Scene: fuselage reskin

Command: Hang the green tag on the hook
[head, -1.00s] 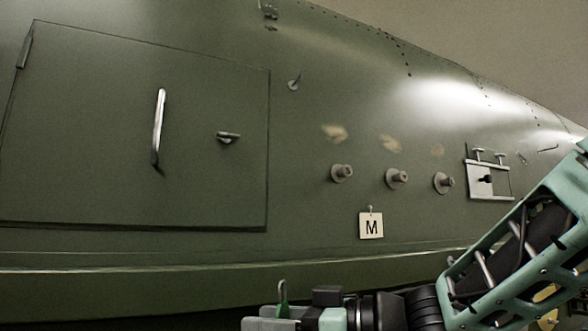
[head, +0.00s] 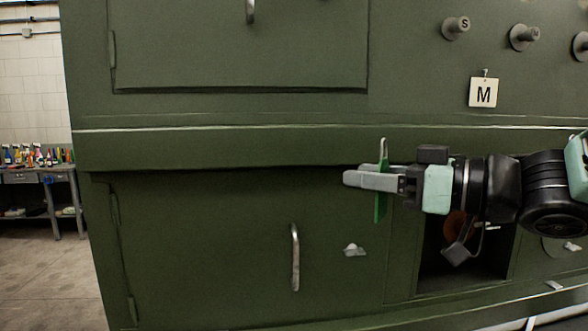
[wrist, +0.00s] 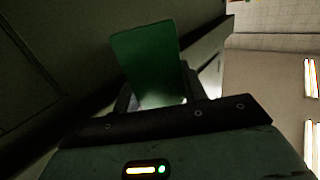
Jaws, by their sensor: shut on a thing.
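My gripper (head: 362,179) reaches in from the right in the head view, level and pointing left, in front of the dark green fuselage. It is shut on the green tag (head: 381,208), which hangs nearly edge-on between the fingers with a pale loop at its top. The wrist view shows the tag's flat green face (wrist: 148,62) standing out beyond the fingers.
A white card marked M (head: 484,93) hangs at the upper right below round knobs (head: 456,28). A ledge (head: 230,148) crosses the fuselage. Below are a door with a handle (head: 295,258) and an open recess (head: 436,262). A workbench (head: 50,176) stands far left.

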